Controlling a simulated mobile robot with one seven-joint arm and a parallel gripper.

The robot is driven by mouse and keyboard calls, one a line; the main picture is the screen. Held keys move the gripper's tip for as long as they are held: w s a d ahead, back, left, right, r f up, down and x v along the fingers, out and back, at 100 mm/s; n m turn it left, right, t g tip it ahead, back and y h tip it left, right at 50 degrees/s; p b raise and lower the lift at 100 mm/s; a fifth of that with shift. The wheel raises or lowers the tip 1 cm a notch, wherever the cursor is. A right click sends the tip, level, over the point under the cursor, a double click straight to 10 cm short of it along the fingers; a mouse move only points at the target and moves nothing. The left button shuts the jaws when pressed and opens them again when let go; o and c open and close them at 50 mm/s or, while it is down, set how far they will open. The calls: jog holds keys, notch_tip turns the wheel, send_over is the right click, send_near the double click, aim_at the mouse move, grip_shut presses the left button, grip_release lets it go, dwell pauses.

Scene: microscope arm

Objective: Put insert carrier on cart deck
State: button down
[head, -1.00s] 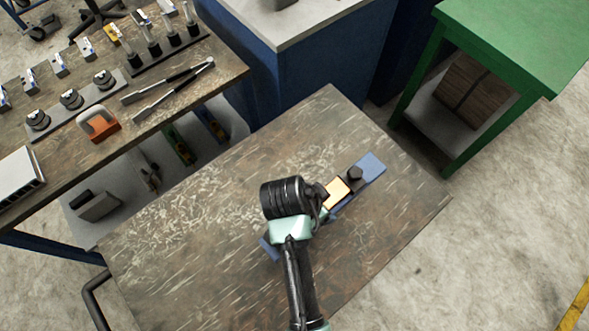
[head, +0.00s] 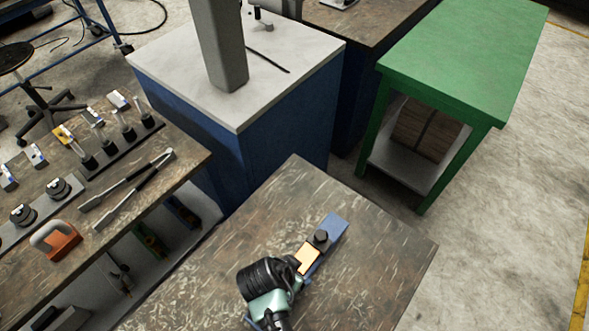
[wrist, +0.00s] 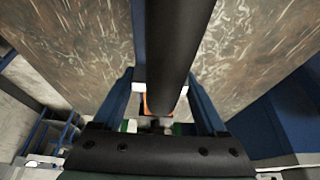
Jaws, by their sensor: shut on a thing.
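The insert carrier, which I take to be the long blue bar (head: 334,226) with a black knob and an orange block, lies over the worn brown cart deck (head: 375,262) in the head view. My gripper (wrist: 160,90) is shut on it; the dark wrist above hides the near part of the bar and the fingers in the head view. In the wrist view the two fingers come together around an orange part, and a black cylinder covers the middle. The deck fills the background there. I cannot tell whether the carrier touches the deck.
A workbench (head: 105,222) at left holds tongs (head: 130,190), an orange-based part (head: 57,240) and racks of small tools. A blue cabinet with a pale top (head: 290,65) stands behind the deck. A green table (head: 465,60) stands at back right. The deck's right side is clear.

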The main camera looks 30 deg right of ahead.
jog(key=shift+w+f, duration=0.15)
jog(key=shift+f, duration=1.55)
jog(key=shift+c, duration=1.8)
grip_release()
jog(key=shift+s+f, duration=0.2)
jog(key=shift+f, duration=0.1)
jog(key=o, duration=0.4)
jog(key=shift+c, duration=0.2)
jog(key=shift+r, duration=0.15)
